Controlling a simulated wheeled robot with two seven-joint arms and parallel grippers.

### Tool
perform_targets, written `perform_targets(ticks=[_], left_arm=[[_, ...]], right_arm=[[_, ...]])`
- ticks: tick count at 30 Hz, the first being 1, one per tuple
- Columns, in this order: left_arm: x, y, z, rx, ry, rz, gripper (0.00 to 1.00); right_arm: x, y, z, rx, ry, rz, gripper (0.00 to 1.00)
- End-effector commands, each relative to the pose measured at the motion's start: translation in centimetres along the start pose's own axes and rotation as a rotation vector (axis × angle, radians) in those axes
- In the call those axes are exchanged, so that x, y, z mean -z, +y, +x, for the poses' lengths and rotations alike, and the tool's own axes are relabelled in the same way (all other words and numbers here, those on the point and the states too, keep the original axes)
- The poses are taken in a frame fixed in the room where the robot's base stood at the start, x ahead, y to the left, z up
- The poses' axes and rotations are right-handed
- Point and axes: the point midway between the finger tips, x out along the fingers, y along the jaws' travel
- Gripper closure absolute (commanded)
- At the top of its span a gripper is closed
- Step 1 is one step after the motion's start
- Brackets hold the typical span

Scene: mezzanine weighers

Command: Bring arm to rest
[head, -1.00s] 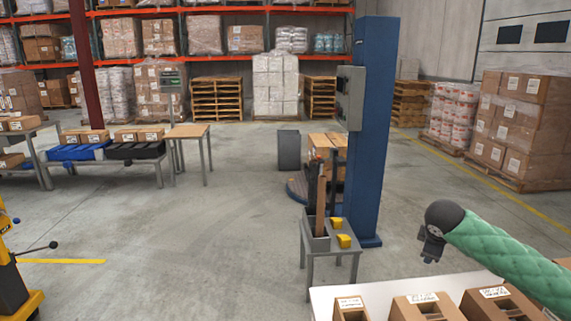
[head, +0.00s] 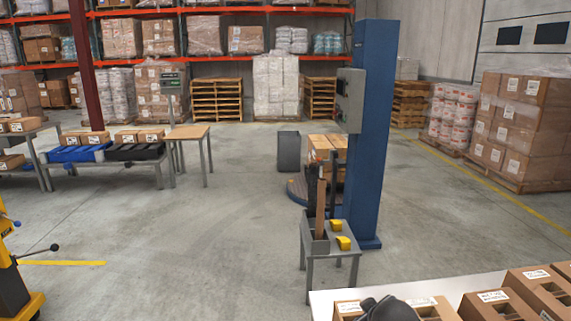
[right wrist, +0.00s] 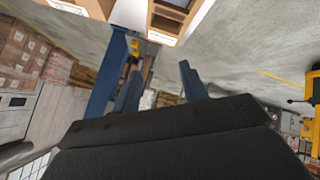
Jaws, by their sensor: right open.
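My right arm shows in the head view only as a dark rounded part at the bottom edge, in front of the cartons on the white table (head: 325,297). In the right wrist view my right gripper (right wrist: 161,82) has its two dark blue fingers apart. Nothing shows between them except distant floor and stock. My left gripper is in neither view.
Open-topped cartons (head: 491,306) stand on the white table at bottom right. A small grey stand (head: 330,250) with yellow blocks stands by a blue column (head: 370,150). A yellow machine (head: 12,275) is at the left edge. The floor between is clear.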

Motion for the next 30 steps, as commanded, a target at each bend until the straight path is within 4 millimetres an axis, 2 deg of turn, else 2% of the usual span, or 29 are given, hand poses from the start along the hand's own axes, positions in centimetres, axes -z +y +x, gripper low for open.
perform_targets(ticks=[1, 11, 20, 30], left_arm=[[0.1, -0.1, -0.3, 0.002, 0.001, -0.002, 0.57], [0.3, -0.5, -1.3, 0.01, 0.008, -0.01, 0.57], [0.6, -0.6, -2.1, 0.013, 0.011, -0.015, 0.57], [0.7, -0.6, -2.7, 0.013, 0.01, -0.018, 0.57]], right_arm=[[-1.1, -1.3, -0.3, 0.019, -0.01, 0.026, 0.57], [-8.1, -8.0, -1.9, 0.124, -0.099, 0.18, 0.57], [-15.6, -14.9, -3.6, 0.242, -0.235, 0.311, 0.57], [-24.1, -23.0, -6.8, 0.36, -0.418, 0.407, 0.57]])
